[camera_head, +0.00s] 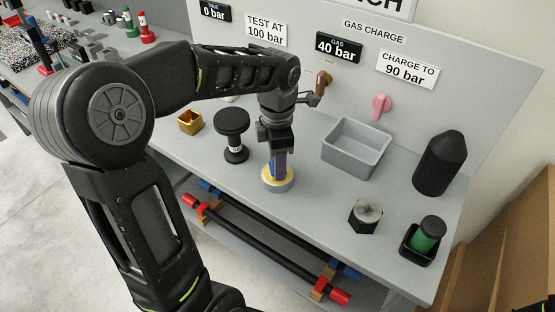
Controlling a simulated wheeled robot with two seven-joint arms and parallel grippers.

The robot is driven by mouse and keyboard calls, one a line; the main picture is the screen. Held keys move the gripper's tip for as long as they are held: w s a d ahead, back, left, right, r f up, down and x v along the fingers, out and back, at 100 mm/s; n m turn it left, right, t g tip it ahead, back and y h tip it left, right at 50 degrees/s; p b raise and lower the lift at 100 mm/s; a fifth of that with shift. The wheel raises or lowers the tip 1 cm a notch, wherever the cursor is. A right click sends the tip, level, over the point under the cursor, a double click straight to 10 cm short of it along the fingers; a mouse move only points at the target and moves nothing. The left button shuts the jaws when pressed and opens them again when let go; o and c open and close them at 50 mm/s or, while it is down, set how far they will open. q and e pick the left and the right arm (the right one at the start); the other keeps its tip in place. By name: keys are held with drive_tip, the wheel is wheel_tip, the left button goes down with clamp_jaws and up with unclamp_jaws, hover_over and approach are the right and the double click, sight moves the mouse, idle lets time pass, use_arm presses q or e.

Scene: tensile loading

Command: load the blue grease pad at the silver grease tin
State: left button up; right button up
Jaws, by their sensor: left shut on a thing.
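My left gripper (276,150) points down at the middle of the bench and is shut on the blue grease pad (278,167). The pad is upright, and its upper part is hidden between the fingers. Its lower end is over the silver grease tin (279,187), a low round tin with yellow grease inside. The pad's lower end appears to meet the grease, but I cannot tell how deep it sits. My right gripper is not in view.
A black spool-shaped piece (232,130) and a small yellow box (190,122) stand left of the tin. Pink (381,106) and brown (323,82) valve handles are on the back panel.

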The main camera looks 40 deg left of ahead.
use_arm(q)
drive_tip(key=shift+r+p, duration=2.1)
drive_tip(key=shift+r, duration=1.25)
